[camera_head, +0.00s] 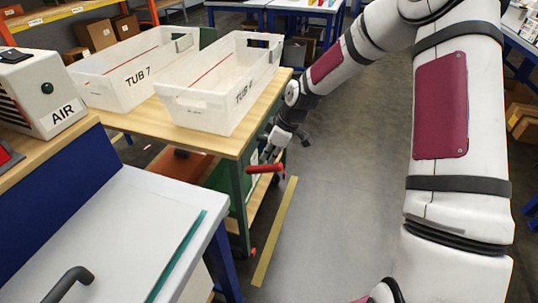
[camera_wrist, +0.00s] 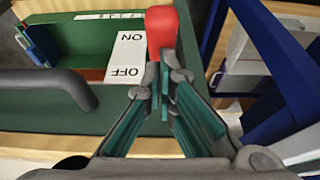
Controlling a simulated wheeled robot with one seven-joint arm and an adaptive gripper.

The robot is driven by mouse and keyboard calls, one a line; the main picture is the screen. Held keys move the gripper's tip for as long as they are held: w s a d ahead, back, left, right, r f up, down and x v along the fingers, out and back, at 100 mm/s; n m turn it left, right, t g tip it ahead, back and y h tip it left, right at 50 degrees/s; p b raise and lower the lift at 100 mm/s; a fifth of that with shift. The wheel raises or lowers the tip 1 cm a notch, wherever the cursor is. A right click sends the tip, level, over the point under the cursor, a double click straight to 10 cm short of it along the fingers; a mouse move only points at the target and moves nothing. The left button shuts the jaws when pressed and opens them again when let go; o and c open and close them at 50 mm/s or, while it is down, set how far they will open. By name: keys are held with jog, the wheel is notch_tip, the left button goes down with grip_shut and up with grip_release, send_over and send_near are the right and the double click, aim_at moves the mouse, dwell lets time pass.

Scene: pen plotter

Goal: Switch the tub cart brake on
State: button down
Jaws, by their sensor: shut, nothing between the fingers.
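The tub cart (camera_head: 262,110) has a wooden top and a dark green frame. A red lever (camera_head: 262,168) sticks out at its right end. In the wrist view the red lever (camera_wrist: 163,28) stands beside a white plate (camera_wrist: 127,55) marked ON and OFF, lettered upside down in that view. The lever's visible end is by the ON side; I cannot tell its exact setting. My gripper (camera_head: 266,156) is shut and empty, just above the lever in the head view. In the wrist view my gripper's fingertips (camera_wrist: 166,76) point at the lever; contact is unclear.
Two white tubs, TUB 7 (camera_head: 125,85) and another labelled tub (camera_head: 215,110), stand on the cart. A white-topped bench (camera_head: 120,235) with a blue leg is near in front. A dark handle (camera_wrist: 50,90) crosses the wrist view's left. The floor (camera_head: 335,220) right of the cart is clear.

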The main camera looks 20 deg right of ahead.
aim_at(282, 164)
jog(key=shift+s+d+f, duration=0.15)
jog(key=shift+d+f, duration=0.05)
jog(key=shift+d+f+t+y, duration=0.1)
jog(key=shift+t+y, duration=0.2)
jog(key=shift+s+d+f+t+y+p, duration=0.4)
jog(key=shift+d+f+y+p, duration=0.1)
jog(key=shift+f+y+p, duration=0.15)
jog(key=shift+s+d+f+t+y, duration=0.15)
jog(key=shift+d+f+t+y, duration=0.15)
jog(key=shift+f+y, duration=0.15)
jog(key=shift+s+d+f+t+y, duration=0.15)
jog(key=shift+f+t+y, duration=0.15)
jog(key=shift+f, duration=0.2)
notch_tip(282, 164, down, 6)
jog(key=t+y+b, duration=0.1)
jog(key=y+b, duration=0.1)
jog(key=b, duration=0.2)
jog(key=shift+s+d+t+y, duration=0.3)
jog(key=shift+s+d+t, duration=0.05)
jog(key=shift+d+t, duration=0.1)
